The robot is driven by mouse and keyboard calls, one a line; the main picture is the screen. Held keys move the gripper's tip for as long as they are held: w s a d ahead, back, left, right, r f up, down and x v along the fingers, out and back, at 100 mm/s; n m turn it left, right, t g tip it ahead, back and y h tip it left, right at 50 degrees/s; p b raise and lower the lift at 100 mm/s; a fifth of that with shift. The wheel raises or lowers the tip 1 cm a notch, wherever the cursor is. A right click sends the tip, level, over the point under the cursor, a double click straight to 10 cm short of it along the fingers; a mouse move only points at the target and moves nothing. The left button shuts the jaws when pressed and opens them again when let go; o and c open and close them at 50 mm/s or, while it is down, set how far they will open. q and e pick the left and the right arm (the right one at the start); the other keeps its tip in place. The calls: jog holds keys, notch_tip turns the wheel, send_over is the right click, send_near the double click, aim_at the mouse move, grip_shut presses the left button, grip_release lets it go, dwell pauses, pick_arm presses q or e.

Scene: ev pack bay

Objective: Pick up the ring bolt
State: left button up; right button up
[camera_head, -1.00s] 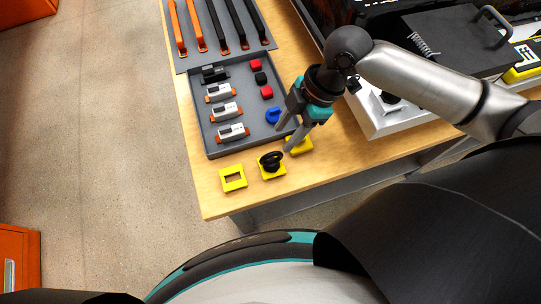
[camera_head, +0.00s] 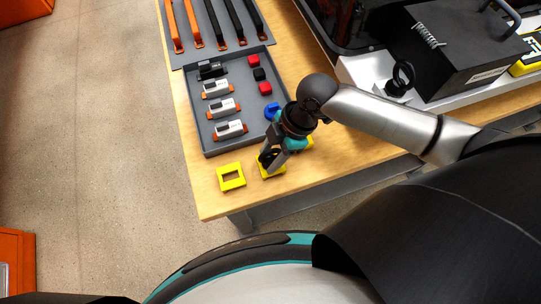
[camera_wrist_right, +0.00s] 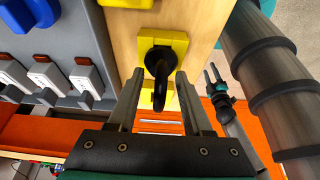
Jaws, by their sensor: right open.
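The ring bolt (camera_wrist_right: 160,65) is a black ring standing upright in a yellow square holder (camera_head: 273,171) near the table's front edge. My right gripper (camera_head: 268,157) is directly over it and hides most of it in the head view. In the right wrist view, the open fingers of the right gripper (camera_wrist_right: 160,76) lie on either side of the ring, with gaps visible. My left gripper (camera_wrist_right: 212,76) shows small and far off in the right wrist view, its two fingers apart. It is not in the head view.
An empty yellow frame (camera_head: 231,177) lies left of the holder, and another yellow piece (camera_head: 308,143) lies right. A grey tray (camera_head: 195,110) with modules, caps and a blue part (camera_head: 271,110) is behind. A second black ring (camera_head: 402,74) stands at the right by a black box (camera_head: 455,60).

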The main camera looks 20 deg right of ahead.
jog(key=shift+c, duration=0.2)
grip_shut()
dwell(1.1)
